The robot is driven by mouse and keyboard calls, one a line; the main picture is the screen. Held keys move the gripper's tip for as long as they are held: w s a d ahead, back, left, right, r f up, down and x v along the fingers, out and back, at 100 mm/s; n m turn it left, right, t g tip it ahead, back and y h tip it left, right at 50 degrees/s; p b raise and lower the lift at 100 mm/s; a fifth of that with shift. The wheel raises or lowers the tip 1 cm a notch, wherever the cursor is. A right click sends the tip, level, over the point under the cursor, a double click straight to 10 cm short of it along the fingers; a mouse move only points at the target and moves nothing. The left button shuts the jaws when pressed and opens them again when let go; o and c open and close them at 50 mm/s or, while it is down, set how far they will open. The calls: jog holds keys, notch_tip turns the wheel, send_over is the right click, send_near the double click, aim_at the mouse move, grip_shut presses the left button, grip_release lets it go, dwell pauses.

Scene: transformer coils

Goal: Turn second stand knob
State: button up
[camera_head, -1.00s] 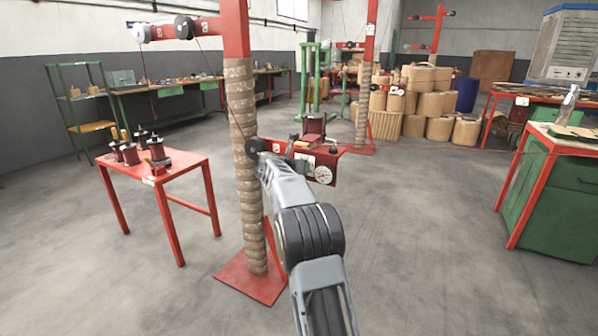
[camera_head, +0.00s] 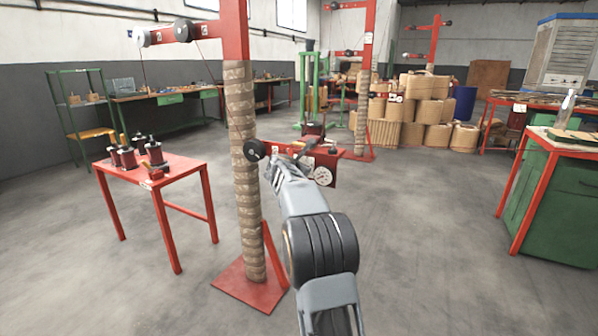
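The near winding stand has a red upright wrapped in brown rope (camera_head: 244,170) and a red foot plate. A red box with a round white dial (camera_head: 322,176) is fixed on its right side. A round black wheel or knob (camera_head: 255,150) shows at the left end of this box, beside the upright. My gripper (camera_head: 277,168) is in front of the box, just below and right of the black wheel. I cannot tell whether it touches anything. Its fingers are small and seen from behind, so their opening is unclear. My arm hides the lower part of the box.
A red table (camera_head: 190,167) with several dark red coils stands to the left. A green cabinet (camera_head: 560,205) with a red-legged top is at the right. More stands and brown coil stacks (camera_head: 415,110) are behind. The floor between is clear.

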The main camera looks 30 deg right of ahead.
jog(key=shift+s+d+f, duration=0.1)
jog(key=o, duration=0.9)
jog(key=p+v, duration=0.1)
jog(key=v, duration=1.3)
jog(key=shift+p, duration=0.35)
